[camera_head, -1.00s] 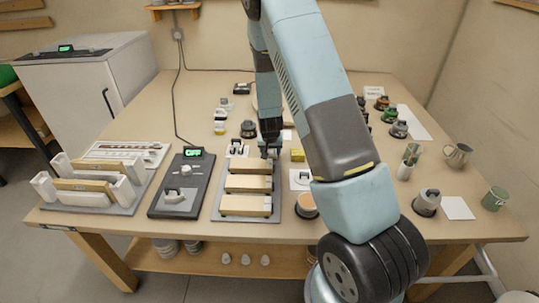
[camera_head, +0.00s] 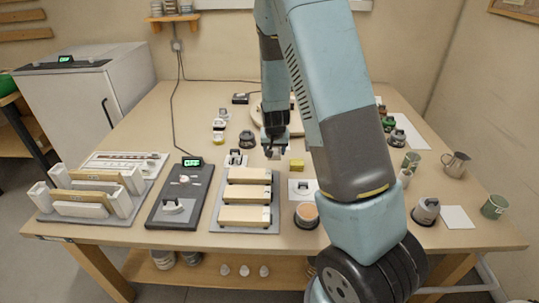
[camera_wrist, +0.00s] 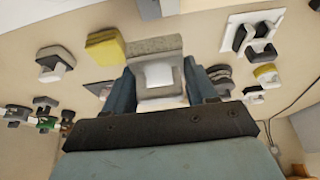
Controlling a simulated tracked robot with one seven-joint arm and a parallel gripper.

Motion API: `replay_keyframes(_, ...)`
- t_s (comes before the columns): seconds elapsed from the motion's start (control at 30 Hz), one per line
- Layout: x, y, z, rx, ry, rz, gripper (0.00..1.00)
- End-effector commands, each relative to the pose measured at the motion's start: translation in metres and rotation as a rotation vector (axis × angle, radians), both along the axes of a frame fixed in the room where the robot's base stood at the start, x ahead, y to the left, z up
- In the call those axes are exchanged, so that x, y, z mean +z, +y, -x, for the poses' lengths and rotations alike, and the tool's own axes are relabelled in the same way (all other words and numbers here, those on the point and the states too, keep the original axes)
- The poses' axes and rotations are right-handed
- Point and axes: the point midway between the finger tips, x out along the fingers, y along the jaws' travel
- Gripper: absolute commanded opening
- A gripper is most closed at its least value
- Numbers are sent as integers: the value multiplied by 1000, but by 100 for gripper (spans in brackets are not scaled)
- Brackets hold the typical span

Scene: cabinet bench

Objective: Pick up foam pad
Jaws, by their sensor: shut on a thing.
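My gripper (camera_head: 273,143) is above the middle of the bench, just behind the tray of wooden-topped blocks. In the wrist view my gripper (camera_wrist: 165,88) is shut on a pale block with a speckled grey slab and a white part, which looks like the foam pad (camera_wrist: 155,46). The pad sits between the two blue-grey fingers and appears clear of the bench. In the head view the foam pad (camera_head: 272,154) is small below the fingertips. A yellow block (camera_head: 296,165) is on the bench to the right; it also shows in the wrist view (camera_wrist: 105,48).
The tray of blocks (camera_head: 232,231) is in front of my gripper. A dark device with a green display (camera_head: 160,214) and a rack of white blocks (camera_head: 60,216) are to the left. Cups and several small items crowd the right side. A white cabinet (camera_head: 70,105) stands at the left.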

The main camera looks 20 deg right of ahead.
Motion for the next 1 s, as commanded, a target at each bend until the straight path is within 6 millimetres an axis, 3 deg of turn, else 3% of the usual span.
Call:
replay_keyframes(0.2,23,-7,45,-1,-1,-1,27)
replay_keyframes(0.4,36,-12,74,0,0,-1,27)
replay_keyframes(0.63,43,-16,90,-1,0,0,27)
replay_keyframes(1.0,44,-16,93,0,0,0,27)
